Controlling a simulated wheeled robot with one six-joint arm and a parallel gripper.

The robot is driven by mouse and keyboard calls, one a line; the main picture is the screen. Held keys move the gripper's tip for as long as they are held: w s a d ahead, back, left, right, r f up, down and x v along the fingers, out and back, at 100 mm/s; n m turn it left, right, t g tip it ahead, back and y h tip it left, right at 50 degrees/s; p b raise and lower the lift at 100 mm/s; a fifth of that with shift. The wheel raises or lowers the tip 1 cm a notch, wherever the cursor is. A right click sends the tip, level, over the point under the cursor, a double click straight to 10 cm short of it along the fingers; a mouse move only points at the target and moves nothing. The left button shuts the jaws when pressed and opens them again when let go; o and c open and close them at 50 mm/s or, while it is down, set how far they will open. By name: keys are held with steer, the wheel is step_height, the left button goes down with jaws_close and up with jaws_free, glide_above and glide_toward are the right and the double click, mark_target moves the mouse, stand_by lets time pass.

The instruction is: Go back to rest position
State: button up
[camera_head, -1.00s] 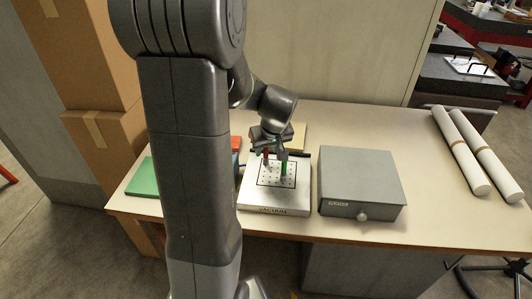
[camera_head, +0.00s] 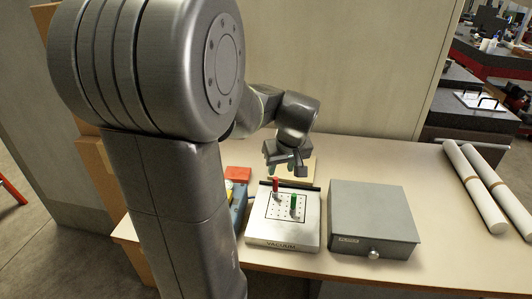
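My gripper (camera_head: 291,172) hangs in the air above the back of the vacuum plate, apart from the pegs. Its fingers look spread, and I see nothing between them. A silver base marked VACUUM (camera_head: 285,239) lies on the table, with a grid of holes on top. A red peg (camera_head: 275,186) stands upright near its back left. A green peg (camera_head: 293,204) stands upright to the right of the middle. My arm comes in from the left and reaches over the table.
A grey box with a round knob (camera_head: 372,210) stands right of the plate. White rolls (camera_head: 474,187) lie at the right edge. Blue, yellow and red pieces (camera_head: 238,174) are partly hidden behind my arm. A tan block (camera_head: 307,165) lies behind the plate. The table (camera_head: 430,205) is bare between box and rolls.

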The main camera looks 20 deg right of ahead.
mark_target(277, 182)
steer(key=x, duration=1.2)
steer(key=shift+f+p, duration=0.25)
steer(key=shift+p, duration=0.05)
steer(key=shift+r, duration=0.25)
